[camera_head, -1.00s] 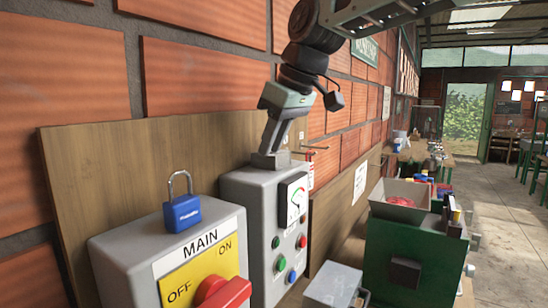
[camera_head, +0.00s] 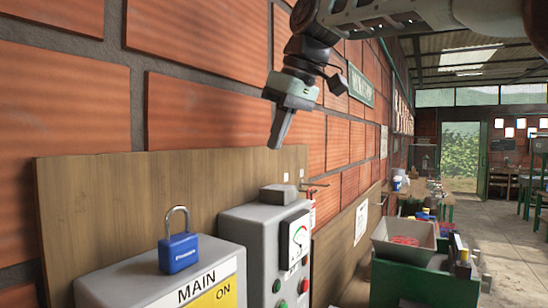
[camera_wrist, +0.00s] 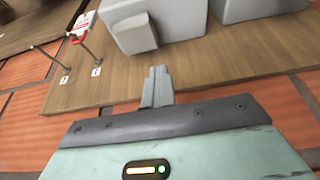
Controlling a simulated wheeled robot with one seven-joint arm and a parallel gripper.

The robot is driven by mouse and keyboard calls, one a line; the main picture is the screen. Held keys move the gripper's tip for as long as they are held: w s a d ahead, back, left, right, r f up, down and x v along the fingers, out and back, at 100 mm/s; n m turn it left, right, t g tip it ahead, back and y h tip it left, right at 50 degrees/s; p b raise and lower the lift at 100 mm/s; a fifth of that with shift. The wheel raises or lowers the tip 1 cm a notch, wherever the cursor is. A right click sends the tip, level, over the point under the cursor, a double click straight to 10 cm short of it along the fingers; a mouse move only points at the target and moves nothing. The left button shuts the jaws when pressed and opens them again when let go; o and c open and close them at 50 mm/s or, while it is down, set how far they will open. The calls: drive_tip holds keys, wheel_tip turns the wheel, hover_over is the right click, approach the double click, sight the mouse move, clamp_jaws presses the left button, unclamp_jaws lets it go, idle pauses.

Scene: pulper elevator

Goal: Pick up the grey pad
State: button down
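The grey pad (camera_head: 278,194) is a small dark-grey block lying on top of the grey control box (camera_head: 240,240) with the dial. In the wrist view, the pad (camera_wrist: 137,34) shows at the top, left of centre, against the paler box. My gripper (camera_head: 276,145) hangs above the pad with a clear gap, its fingers pointing down and slightly left. In the wrist view the fingers (camera_wrist: 157,82) stand close together with nothing visible between them.
A blue padlock (camera_head: 179,248) stands on the MAIN switch box (camera_head: 130,280) to the left. A wooden board (camera_head: 120,200) and brick wall rise behind. Hooks (camera_wrist: 85,45) project from the board. A green machine with a grey hopper (camera_head: 402,240) stands at right.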

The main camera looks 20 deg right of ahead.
drive_tip(key=shift+w+a+r, duration=0.1)
drive_tip(key=shift+r, duration=0.3)
drive_tip(key=c, duration=1.5)
unclamp_jaws()
drive_tip(key=shift+s+a, duration=0.25)
drive_tip(key=shift+s, duration=0.05)
drive_tip(key=o, duration=1.1)
drive_tip(key=shift+c, duration=0.2)
